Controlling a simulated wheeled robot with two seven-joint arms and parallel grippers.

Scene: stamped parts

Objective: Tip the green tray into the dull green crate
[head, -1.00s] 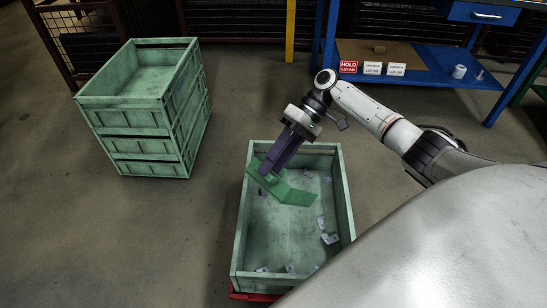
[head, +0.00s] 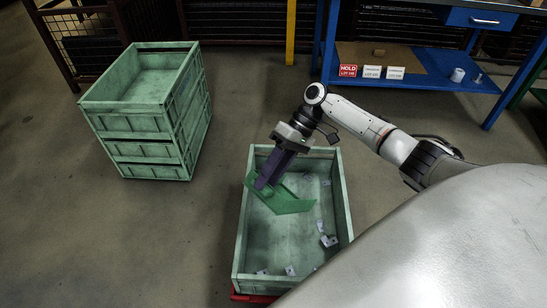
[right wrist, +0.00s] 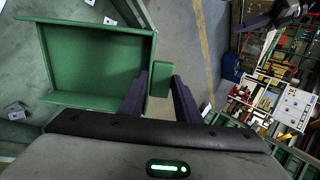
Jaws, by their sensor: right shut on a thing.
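The green tray (head: 285,202) is tilted inside the outline of the dull green crate (head: 240,238), over its far left part. My right gripper (head: 264,186) is shut on the tray's edge. In the right wrist view the fingers (right wrist: 160,98) straddle a green tab of the tray (right wrist: 98,62), and the visible tray floor is bare. Several small grey metal parts (head: 328,240) lie on the crate floor. A purple-fingered shape at the top right of the right wrist view looks like my left gripper (right wrist: 258,22); its jaws are unclear.
The crate stands on a red base (head: 252,297). A stack of similar green crates (head: 150,122) stands to the left. A blue bench (head: 425,68) at the back right carries a red HOLD sign (head: 348,71), white cards and small items. Floor between stack and crate is clear.

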